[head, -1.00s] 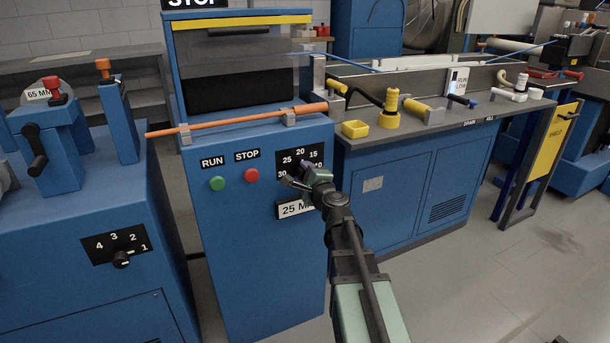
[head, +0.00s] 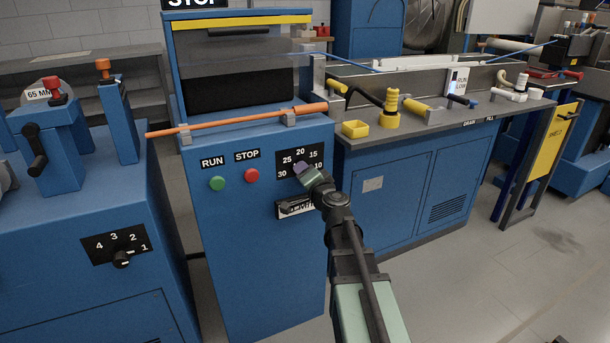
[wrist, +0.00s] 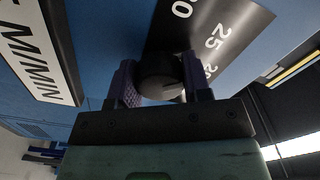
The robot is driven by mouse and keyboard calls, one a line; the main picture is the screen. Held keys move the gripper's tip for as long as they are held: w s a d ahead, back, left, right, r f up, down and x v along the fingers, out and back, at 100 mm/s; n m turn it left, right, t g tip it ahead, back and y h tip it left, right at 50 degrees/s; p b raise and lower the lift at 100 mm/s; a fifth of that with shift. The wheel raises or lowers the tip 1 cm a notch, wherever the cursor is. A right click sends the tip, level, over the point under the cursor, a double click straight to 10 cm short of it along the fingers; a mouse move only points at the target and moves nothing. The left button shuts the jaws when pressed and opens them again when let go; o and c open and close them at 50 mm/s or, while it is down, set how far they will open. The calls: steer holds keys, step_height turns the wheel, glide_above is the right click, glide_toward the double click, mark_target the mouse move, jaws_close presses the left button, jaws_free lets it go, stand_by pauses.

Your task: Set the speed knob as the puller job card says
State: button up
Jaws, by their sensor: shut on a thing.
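The speed knob (wrist: 160,76) is a dark round knob between my two fingers in the wrist view, and a small pale mark shows near its edge. My gripper (head: 303,172) is shut on it at the dial; in the wrist view its fingers (wrist: 158,85) lie on either side of the knob.
A green RUN button (head: 217,184) and red STOP button (head: 252,175) sit left of the dial. An orange rod (head: 240,120) crosses the cabinet above. Another dial (head: 117,244) numbered 1 to 4 is on the left machine. A small white card (head: 458,80) stands at the right, unreadable.

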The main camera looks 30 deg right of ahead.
steer(key=shift+n, duration=0.4)
steer(key=o, duration=0.9)
steer(key=shift+s, duration=0.15)
